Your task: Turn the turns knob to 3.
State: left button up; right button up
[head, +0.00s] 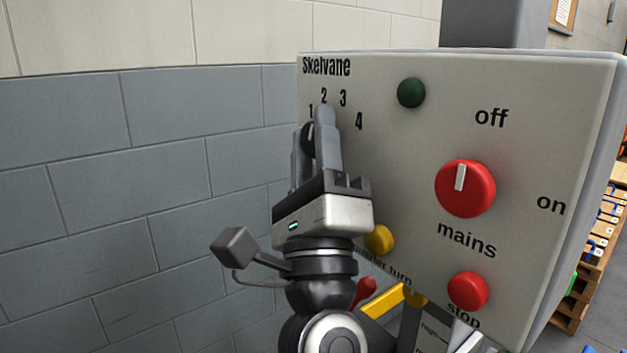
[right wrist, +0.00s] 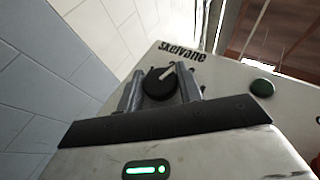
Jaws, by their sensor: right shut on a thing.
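The turns knob (right wrist: 158,86) is a round black knob with a white pointer line, on the grey panel (head: 400,150) labelled Skelvane. In the right wrist view its pointer slants up and to the right; I cannot read which number it meets. In the head view the knob (head: 309,140) is mostly hidden behind a finger, below the printed numbers 1, 2, 3 and 4. My right gripper (head: 312,135) is shut on the knob, with one finger on each side, as the right wrist view (right wrist: 160,78) also shows. My left gripper is out of view.
The panel also bears a green lamp (head: 411,93), a red mains knob (head: 465,188) with its pointer near upright, a yellow button (head: 379,240) and a red stop button (head: 468,291). A grey block wall (head: 130,180) stands to the left. Wooden pallets are at the far right.

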jog(key=shift+r+h, duration=0.1)
jog(key=shift+h, duration=0.2)
jog(key=o, duration=1)
jog(key=shift+m, duration=0.3)
